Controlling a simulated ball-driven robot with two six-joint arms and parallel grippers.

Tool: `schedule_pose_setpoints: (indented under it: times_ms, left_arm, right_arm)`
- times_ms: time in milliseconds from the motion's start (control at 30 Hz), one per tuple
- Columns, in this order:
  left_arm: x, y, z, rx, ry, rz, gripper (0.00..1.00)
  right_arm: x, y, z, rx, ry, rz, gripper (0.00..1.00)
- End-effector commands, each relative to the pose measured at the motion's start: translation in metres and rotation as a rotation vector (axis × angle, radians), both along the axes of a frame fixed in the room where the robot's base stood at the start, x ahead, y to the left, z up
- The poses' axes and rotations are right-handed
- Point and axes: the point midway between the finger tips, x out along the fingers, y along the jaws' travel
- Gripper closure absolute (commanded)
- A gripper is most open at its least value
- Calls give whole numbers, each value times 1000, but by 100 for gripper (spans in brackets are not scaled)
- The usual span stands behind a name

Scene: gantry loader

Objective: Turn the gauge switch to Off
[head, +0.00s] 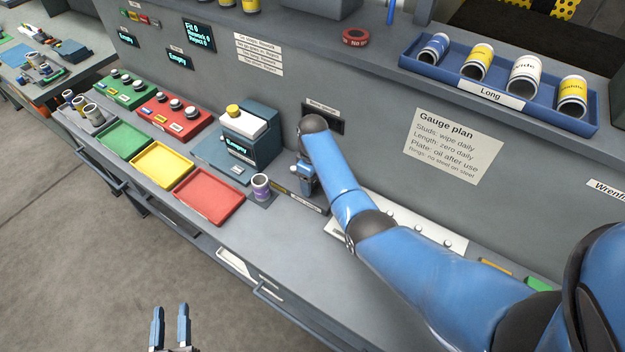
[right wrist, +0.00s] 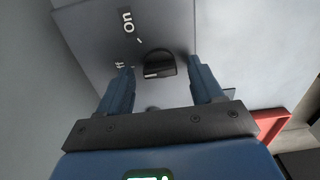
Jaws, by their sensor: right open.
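The gauge switch is a black knob (right wrist: 160,64) on a grey face in the right wrist view. An "On" label (right wrist: 127,22) and a partly covered label ending in "ff" (right wrist: 118,65) are beside it. A pale mark shows on its lower edge; I cannot tell which label it points to. My right gripper (right wrist: 162,80) is open, with the knob in line with the gap between its fingers; contact is not visible. In the head view the right gripper (head: 306,182) is low at the bench, and the knob cannot be made out. My left gripper (head: 170,312) is open and empty, over the floor.
A gauge box with an "Empty" display (head: 240,150) stands left of the right gripper, with a purple-banded ring (head: 261,186) in front. Red (head: 209,195), yellow (head: 162,165) and green (head: 124,139) trays line the bench. A blue tray (head: 412,58) of cylinders sits on the shelf.

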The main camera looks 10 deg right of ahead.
Motion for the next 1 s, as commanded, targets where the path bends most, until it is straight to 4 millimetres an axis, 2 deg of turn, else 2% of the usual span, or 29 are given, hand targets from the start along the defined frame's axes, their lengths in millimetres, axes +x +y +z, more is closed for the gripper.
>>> schedule_pose_setpoints:
  times_ms: [167, 267, 700, 1000]
  left_arm:
    - [0, 0, -1, 0, 0, 0, 61]
    - [0, 0, -2, 0, 0, 0, 61]
    - [0, 0, -13, 0, 0, 0, 61]
    - [0, 0, -15, 0, 0, 0, 61]
  right_arm:
    - [1, 0, 8, 0, -1, 0, 34]
    - [1, 0, 19, 0, -3, 0, 34]
    - [1, 0, 89, 1, -4, 0, 34]
    - [0, 0, 108, 0, 0, 0, 34]
